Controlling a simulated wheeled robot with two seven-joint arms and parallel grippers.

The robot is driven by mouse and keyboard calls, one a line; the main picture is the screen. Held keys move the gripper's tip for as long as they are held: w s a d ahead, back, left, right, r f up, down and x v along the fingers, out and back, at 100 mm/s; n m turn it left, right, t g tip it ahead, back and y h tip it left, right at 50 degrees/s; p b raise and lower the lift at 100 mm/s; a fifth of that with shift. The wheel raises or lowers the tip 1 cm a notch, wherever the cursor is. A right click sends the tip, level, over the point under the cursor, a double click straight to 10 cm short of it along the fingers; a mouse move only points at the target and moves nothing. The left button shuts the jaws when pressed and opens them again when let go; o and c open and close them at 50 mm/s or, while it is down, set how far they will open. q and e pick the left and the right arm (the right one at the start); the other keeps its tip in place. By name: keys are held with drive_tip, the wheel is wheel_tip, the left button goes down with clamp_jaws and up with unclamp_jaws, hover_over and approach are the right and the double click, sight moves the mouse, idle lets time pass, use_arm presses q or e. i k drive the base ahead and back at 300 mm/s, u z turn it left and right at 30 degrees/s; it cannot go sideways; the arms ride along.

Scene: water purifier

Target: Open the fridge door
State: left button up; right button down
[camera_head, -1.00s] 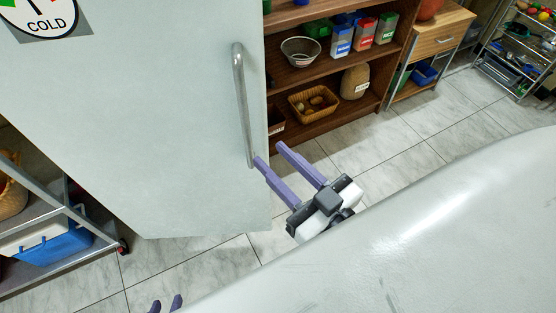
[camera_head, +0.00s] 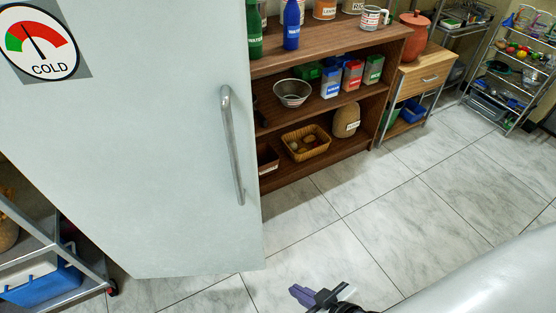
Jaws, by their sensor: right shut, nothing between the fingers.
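The fridge door (camera_head: 150,160) is a large pale panel filling the left half of the head view, with a round COLD gauge sticker at its upper left. Its long silver bar handle (camera_head: 232,145) stands near the door's right edge. No open gap or fridge interior shows, but I cannot tell for sure whether the door is fully shut. My right gripper (camera_head: 298,292), with purple fingers, is at the bottom of the view, below and right of the handle and apart from it. It is shut and empty. My left gripper is out of view.
A brown wooden shelf (camera_head: 350,150) with bottles, a bowl and a basket (camera_head: 306,142) stands right of the door. A metal rack (camera_head: 40,255) with a blue box is at the lower left. The tiled floor (camera_head: 400,215) between is clear.

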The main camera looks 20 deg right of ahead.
sight(133, 119)
drive_tip(key=z, duration=0.15)
drive_tip(key=k, duration=0.4)
drive_tip(key=z, duration=1.1)
drive_tip(key=i, duration=0.95)
drive_tip(key=u, duration=1)
drive_tip(key=i, duration=0.45)
drive_tip(key=u, duration=0.4)
